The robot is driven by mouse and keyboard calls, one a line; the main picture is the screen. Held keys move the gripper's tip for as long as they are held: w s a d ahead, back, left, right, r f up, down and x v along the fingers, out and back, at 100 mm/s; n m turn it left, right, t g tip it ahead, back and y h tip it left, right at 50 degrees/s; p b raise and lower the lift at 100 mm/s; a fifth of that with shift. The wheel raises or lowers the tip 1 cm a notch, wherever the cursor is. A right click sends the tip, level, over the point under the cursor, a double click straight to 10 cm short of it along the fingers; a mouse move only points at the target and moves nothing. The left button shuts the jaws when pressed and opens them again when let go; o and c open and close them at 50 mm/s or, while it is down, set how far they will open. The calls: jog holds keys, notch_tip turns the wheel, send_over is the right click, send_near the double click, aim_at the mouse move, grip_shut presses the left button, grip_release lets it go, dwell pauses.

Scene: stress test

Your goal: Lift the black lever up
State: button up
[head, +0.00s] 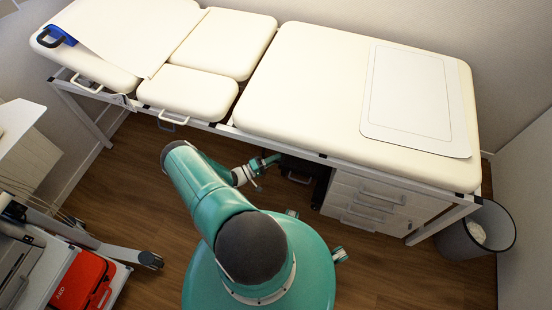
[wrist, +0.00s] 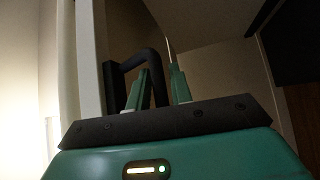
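In the wrist view, a black lever (wrist: 153,54), a bent bar, stands beyond my gripper (wrist: 158,88), beside a pale upright post. My gripper's two green fingers are apart with nothing seen clamped between them. The left finger overlaps the lever in the picture, and the lever's right leg appears in the gap between the fingers. I cannot tell whether the lever is touched or how deep it lies. In the head view, my gripper (head: 268,161) is low at the front edge of the examination table (head: 300,95), and the lever is not clearly made out there.
A white drawer cabinet (head: 375,205) stands under the table to the right of my gripper. A grey bin (head: 470,235) is at the far right. A cart with a red AED bag (head: 84,282) is at lower left. Wooden floor (head: 130,185) is open left of my arm.

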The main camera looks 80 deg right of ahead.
jog(key=shift+s+d, duration=0.25)
jog(key=shift+s, duration=0.05)
grip_shut()
jog(key=shift+w+a+r+n+t, duration=0.1)
jog(key=shift+a+n+t, duration=0.05)
jog(key=shift+n+t, duration=0.15)
jog(key=shift+w+a+r+n+t+y, duration=0.1)
jog(key=shift+a+r+n+t+y, duration=0.45)
jog(key=shift+n+y, duration=0.4)
jog(key=shift+a+r+n+t+y, duration=0.3)
jog(key=shift+a+n+t+y, duration=0.35)
jog(key=shift+n+t+y, duration=0.25)
jog(key=shift+w+a+r+n+t+y, duration=0.1)
jog(key=shift+a+r+n+t+y, duration=0.45)
jog(key=shift+n+y, duration=0.45)
